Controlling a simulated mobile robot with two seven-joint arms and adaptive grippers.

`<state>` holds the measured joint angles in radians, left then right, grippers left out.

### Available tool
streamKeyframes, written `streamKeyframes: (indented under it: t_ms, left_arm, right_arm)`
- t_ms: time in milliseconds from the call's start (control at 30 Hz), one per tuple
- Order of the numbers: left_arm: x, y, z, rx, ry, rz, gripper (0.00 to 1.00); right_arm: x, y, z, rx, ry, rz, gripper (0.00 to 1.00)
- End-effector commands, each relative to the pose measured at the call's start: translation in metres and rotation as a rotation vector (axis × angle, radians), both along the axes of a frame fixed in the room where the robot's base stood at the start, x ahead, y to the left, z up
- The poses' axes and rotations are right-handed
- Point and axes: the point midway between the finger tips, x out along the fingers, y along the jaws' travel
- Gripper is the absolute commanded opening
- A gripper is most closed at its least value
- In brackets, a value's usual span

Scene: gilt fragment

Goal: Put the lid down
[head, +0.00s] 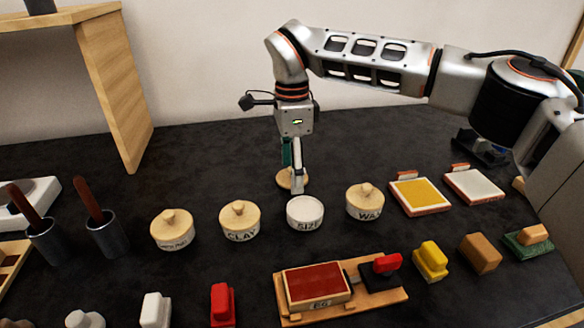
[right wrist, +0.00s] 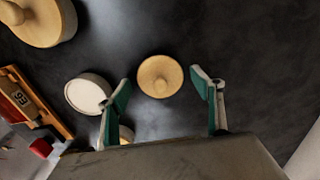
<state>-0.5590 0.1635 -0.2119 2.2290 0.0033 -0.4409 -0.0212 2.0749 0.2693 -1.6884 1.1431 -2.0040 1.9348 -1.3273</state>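A round wooden lid (head: 287,184) with a knob lies on the dark table just behind the open white jar marked SIZE (head: 305,213). My right gripper (head: 297,176) points down from above, with its fingertips close to the lid in the head view. In the right wrist view the fingers (right wrist: 162,88) are spread wide and nothing is between their pads; the lid (right wrist: 160,77) shows whole, just beyond the gap between them. The open jar (right wrist: 88,94) is beside the left finger there. My left gripper is not in view.
Lidded jars stand in the row: CLAY (head: 240,222) and another (head: 172,230) to the left, WAX (head: 365,203) to the right. A wooden tray with a red pad (head: 318,285) is in front. The table behind the jars is mostly clear.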

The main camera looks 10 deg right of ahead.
Motion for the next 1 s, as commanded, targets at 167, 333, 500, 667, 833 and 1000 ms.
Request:
streamKeyframes:
  t_ms: [167, 333, 500, 667, 833, 1000]
  left_arm:
    - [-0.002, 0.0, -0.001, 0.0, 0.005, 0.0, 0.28]
    - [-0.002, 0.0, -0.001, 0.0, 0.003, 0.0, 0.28]
    - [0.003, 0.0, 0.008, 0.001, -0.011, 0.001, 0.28]
    - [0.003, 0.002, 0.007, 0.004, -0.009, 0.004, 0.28]
    - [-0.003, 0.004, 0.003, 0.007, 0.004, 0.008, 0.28]
    - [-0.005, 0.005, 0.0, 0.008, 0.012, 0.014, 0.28]
  right_arm:
    - [0.0, 0.0, 0.0, 0.0, 0.0, 0.0, 0.66]
    - [0.0, 0.0, 0.008, 0.0, -0.003, 0.0, 0.66]
    - [0.0, 0.0, 0.04, 0.0, -0.009, -0.002, 0.66]
    - [0.0, 0.001, 0.075, 0.0, -0.01, -0.001, 0.66]
    - [0.0, 0.001, 0.103, 0.0, -0.007, -0.001, 0.66]
    - [0.0, 0.001, 0.119, -0.001, -0.002, 0.001, 0.66]
